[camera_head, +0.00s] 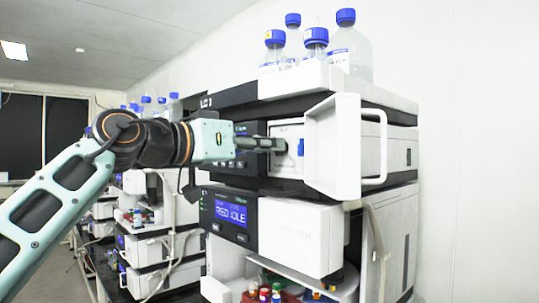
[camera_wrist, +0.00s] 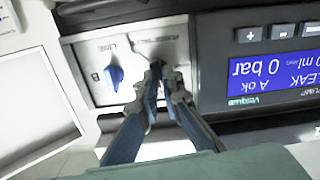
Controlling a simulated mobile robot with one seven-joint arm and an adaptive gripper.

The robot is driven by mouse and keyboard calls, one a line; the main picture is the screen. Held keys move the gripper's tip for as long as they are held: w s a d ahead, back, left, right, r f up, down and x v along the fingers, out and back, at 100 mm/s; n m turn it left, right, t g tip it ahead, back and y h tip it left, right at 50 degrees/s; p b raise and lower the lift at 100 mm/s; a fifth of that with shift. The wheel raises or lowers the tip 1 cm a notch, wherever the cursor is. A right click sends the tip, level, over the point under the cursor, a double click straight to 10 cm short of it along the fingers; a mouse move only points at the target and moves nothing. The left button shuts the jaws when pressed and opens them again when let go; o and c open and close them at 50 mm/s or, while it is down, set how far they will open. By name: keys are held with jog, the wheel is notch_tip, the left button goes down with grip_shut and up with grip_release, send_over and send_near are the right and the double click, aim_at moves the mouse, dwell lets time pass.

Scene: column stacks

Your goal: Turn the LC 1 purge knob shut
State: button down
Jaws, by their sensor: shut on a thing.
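The pump module of the stack has its white door (camera_head: 333,145) swung open, baring a pale panel (camera_head: 290,131). My gripper (camera_head: 277,145) reaches in from the left, its fingertips at this panel. In the wrist view my gripper (camera_wrist: 163,72) is shut on a small part of the panel, which I take as the purge knob; the fingers hide nearly all of it, so its turn angle cannot be told. A blue knob (camera_wrist: 115,76) sits beside the fingers, apart from them, and also shows in the head view (camera_head: 301,147). The stack label's digit is hard to read.
The pump display (camera_wrist: 272,75) is lit blue and reads 0 bar, upside down in the wrist view. Several blue-capped bottles (camera_head: 347,45) stand on top. A module with a blue display (camera_head: 230,211) is below, with an open vial compartment (camera_head: 275,285) lower down.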

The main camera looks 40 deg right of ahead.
jog(key=shift+m, duration=0.6)
jog(key=shift+b, duration=0.3)
jog(key=c, duration=2.1)
grip_release()
jog(key=s+a, duration=0.1)
jog(key=a, duration=1.1)
jog(key=shift+d, duration=0.1)
